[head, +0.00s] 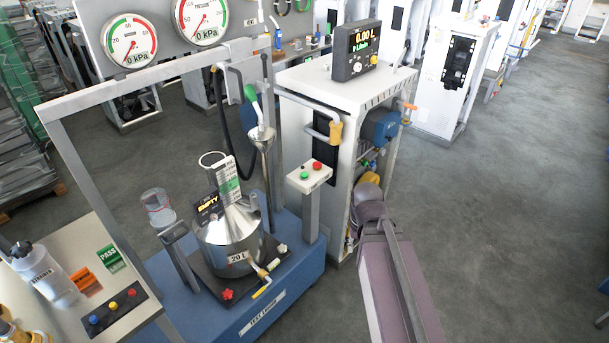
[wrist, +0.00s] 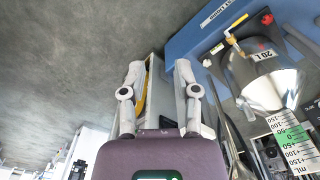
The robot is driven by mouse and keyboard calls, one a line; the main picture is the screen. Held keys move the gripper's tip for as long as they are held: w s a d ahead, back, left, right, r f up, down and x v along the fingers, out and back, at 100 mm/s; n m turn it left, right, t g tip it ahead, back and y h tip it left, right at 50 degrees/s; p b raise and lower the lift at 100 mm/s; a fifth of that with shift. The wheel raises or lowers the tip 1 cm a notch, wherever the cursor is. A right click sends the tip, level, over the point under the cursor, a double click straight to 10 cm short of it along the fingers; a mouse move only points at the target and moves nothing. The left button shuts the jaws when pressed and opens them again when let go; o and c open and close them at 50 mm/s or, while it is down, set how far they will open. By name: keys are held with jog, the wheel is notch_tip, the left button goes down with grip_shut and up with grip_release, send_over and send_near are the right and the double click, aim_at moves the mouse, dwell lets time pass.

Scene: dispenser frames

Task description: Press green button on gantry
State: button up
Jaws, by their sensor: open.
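The green button (head: 304,176) sits on the white sloped top of a small control box (head: 310,177), beside a red button (head: 317,165). The box stands on a grey post at the right end of the blue test cart, in front of the white dispenser cabinet. My gripper (wrist: 159,85) is open in the wrist view, with nothing held between its fingers. In the head view my purple arm is at lower right, right of and apart from the box; the fingertips are hard to make out there. I cannot make out the green button in the wrist view.
A steel 20 L measure (head: 228,240) and a funnel (head: 262,137) stand on the blue cart (head: 285,290). The dispenser cabinet (head: 345,90) stands behind the box, with a yellow-tipped handle (head: 335,132) projecting near it. A side table (head: 60,318) is at lower left. Floor at right is clear.

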grip_shut()
dwell(1.0)
